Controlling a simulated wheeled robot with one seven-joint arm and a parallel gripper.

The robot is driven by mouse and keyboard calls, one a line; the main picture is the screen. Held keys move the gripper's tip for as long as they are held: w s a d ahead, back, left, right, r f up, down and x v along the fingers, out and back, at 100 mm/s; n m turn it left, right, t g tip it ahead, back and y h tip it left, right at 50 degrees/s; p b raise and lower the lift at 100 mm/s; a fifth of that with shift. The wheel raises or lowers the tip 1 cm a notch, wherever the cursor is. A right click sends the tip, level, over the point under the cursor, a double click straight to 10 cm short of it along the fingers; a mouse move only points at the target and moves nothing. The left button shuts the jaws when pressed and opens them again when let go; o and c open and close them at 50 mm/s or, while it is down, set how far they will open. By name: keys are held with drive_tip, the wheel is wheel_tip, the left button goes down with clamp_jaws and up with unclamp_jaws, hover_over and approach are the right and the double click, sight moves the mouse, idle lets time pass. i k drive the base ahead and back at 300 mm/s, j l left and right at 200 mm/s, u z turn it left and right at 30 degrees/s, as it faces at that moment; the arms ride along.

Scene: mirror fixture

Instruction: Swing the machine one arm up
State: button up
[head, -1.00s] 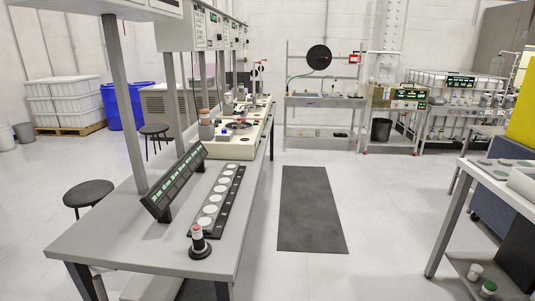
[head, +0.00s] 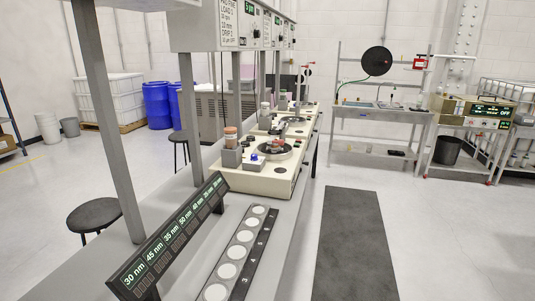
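Several cream machines stand in a row along the bench. The nearest machine (head: 268,185) has a round dark plate (head: 291,153) with a small red and grey piece (head: 278,147) on it. A blue knob-like part (head: 254,157) is at its front left, and an orange-topped cylinder on a grey block (head: 231,156) stands at its left. I cannot make out the machine's arm clearly at this size, or whether it is up or down. No machine number is readable on the machine itself. My gripper is not in view.
On the near bench lie a tilted dark display strip (head: 170,238) and a black tray (head: 222,268) with white discs. Grey posts (head: 107,120) rise from the bench. A stool (head: 94,214) is at left. A dark floor mat (head: 356,240) lies in the clear aisle at right.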

sight(273, 133)
drive_tip(key=i+l+u, duration=0.5)
drive_tip(key=i+l, duration=1.05)
drive_tip(key=i+j+z, duration=0.1)
drive_tip(key=i+z, duration=0.15)
drive_tip(key=i, duration=0.8)
